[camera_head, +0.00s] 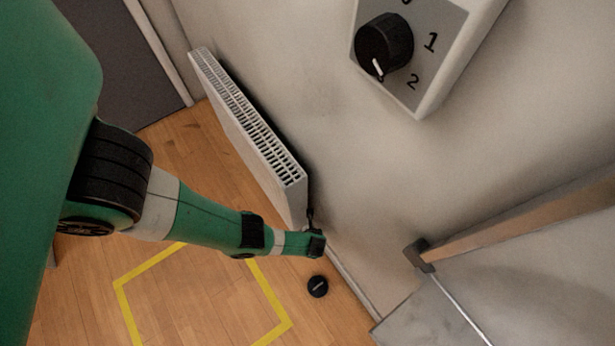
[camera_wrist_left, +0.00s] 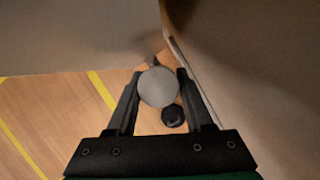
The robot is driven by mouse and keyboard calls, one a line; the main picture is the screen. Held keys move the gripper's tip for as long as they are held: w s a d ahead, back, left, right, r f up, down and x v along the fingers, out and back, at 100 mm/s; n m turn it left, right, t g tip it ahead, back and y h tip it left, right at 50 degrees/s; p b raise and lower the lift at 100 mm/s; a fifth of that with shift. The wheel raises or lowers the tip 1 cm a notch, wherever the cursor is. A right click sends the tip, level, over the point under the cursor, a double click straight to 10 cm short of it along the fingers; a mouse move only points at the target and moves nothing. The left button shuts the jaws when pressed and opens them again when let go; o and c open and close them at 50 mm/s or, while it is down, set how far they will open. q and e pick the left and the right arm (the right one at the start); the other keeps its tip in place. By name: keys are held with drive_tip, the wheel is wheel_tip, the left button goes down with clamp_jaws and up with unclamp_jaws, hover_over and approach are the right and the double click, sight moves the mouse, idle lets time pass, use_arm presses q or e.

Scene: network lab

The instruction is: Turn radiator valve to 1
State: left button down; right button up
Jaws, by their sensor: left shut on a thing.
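The radiator (camera_head: 250,135) is white and stands along the wall. A pale round valve head (camera_wrist_left: 158,87) shows between the fingers of my left gripper (camera_wrist_left: 157,80) in the left wrist view, with one finger on each side. In the head view my left gripper (camera_head: 316,243) is at the radiator's near lower end, and it hides most of the valve. The gripper is shut on the valve head. I cannot read any number on it. My right gripper is not in view.
A wall panel (camera_head: 446,62) carries a black knob (camera_head: 384,42) with marks 1 and 2; its white pointer faces down. A black disc (camera_head: 317,286) with a pale mark is below my gripper. A wooden rail (camera_head: 520,220) is at the right. Yellow tape (camera_head: 268,300) marks the floor.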

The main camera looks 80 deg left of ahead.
use_arm(q)
drive_tip(key=n+g, duration=0.1)
drive_tip(key=n, duration=0.2)
drive_tip(key=shift+f, duration=0.1)
drive_tip(key=shift+n+g+h+b, duration=0.4)
drive_tip(key=shift+n+g+b, duration=0.25)
drive_tip(key=shift+n, duration=0.95)
drive_tip(key=c, duration=0.6)
unclamp_jaws()
